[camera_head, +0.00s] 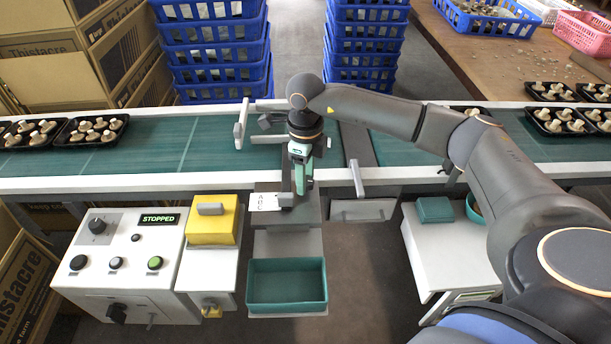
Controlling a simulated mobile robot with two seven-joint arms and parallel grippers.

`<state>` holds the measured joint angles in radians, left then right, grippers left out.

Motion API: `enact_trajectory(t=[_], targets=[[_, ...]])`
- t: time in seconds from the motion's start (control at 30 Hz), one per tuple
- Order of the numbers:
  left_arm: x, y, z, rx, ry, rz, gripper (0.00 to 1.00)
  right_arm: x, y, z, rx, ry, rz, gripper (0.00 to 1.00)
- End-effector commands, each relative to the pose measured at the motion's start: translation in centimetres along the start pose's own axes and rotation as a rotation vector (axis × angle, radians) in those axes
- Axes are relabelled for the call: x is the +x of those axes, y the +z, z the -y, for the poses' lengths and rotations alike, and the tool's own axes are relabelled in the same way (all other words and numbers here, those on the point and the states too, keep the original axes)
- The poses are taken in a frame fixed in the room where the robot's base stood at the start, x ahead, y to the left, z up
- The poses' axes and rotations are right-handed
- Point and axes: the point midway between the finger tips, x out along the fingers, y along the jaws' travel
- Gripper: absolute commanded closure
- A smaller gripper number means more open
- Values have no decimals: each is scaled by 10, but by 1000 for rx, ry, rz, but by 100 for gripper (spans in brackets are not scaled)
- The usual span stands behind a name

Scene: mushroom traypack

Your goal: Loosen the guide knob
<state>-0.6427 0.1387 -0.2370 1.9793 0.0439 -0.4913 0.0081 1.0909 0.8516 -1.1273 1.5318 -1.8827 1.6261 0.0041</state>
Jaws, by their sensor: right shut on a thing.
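My right gripper (300,184) reaches down over the near edge of the conveyor, its fingers pointing down beside a small plate lettered A B C (262,201). It is shut on the small dark guide knob (286,199) at the plate's right end; the fingers hide part of the knob. Pale guide bars (240,124) stand over the green belt (160,150) left of the gripper, and another pale bar (356,178) stands to its right. My left gripper is not in view.
A control box (130,262) with a STOPPED display stands at the left, beside a yellow box (212,222). A green bin (287,284) sits below the gripper. Black mushroom trays (90,130) lie at both belt ends. Blue crates (215,55) are stacked behind.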

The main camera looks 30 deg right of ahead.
Motion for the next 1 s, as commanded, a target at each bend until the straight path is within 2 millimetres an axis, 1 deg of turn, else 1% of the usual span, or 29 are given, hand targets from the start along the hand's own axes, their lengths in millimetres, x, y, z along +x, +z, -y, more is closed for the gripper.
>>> enact_trajectory(t=[0.27,0.3,0.53,0.83,0.93,1.0], targets=[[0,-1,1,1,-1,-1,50,-1,0,0,1,-1,2,100],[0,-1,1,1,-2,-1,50,-1,0,0,1,-1,2,48],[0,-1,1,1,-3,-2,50,0,0,0,1,-1,1,22],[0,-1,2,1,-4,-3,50,-3,0,0,1,-1,1,21],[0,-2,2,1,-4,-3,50,-13,1,0,1,-1,3,21],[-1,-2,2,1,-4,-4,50,-24,1,1,1,-2,4,21]])
